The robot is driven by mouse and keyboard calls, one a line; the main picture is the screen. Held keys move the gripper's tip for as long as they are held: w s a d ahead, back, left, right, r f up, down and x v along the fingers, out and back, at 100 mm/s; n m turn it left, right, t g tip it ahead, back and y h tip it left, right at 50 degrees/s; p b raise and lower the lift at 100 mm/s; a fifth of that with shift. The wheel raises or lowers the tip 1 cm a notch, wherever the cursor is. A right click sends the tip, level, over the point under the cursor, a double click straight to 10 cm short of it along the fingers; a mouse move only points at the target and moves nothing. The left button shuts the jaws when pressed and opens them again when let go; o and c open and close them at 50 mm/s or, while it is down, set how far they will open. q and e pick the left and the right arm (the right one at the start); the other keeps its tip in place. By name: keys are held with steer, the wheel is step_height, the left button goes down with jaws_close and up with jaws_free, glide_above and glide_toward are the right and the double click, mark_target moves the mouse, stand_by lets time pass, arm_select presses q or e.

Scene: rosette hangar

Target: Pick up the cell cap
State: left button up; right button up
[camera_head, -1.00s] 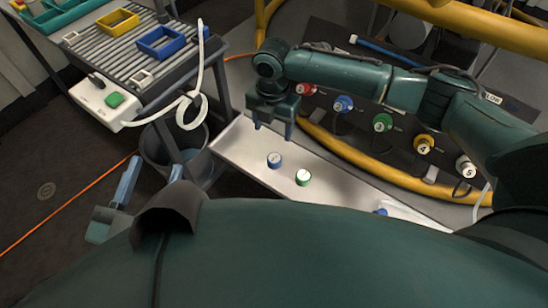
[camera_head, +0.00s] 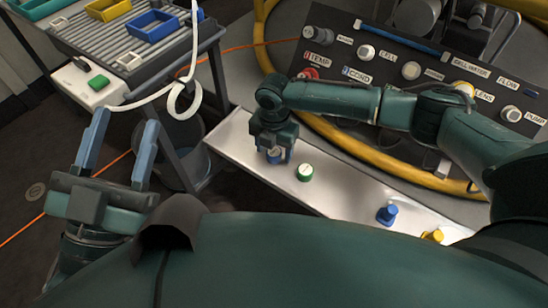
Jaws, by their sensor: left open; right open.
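Two caps with white tops stand on the pale bench (camera_head: 335,193): a blue-sided one (camera_head: 274,155) and a green-sided one (camera_head: 304,172). I cannot read which of them is the cell cap. My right gripper (camera_head: 275,158) points down over the blue-sided cap, with its open fingers around it; the gripper partly hides that cap. I cannot tell whether the fingers touch it. The green-sided cap stands free just to the right. My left gripper (camera_head: 125,119) is open and empty at the left, above the dark floor.
A blue piece (camera_head: 387,214) and a yellow piece (camera_head: 433,236) stand further right on the bench. Behind it is a dark panel (camera_head: 400,78) with labelled fittings, ringed by a yellow tube (camera_head: 368,160). At left are a ribbed table (camera_head: 120,50), white cable (camera_head: 186,100) and bin (camera_head: 190,130).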

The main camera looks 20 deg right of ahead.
mark_target(274, 151)
arm_select(q)
steer(key=shift+r, duration=0.1)
arm_select(e)
steer(key=shift+c, duration=0.3)
steer(key=c, duration=1)
steer(key=shift+r, duration=0.3)
step_height(274, 151, up, 5)
steer(key=p, duration=0.3)
steer(key=shift+f, duration=0.1)
arm_select(q)
steer(key=f+n+g+y+p, duration=0.1)
steer(key=f, duration=0.1)
steer(key=s+f+n+y+p, duration=0.1)
steer(key=y, duration=0.1)
steer(key=shift+f+g, duration=0.4)
arm_select(e)
step_height(274, 151, up, 5)
steer(key=shift+f, duration=0.15)
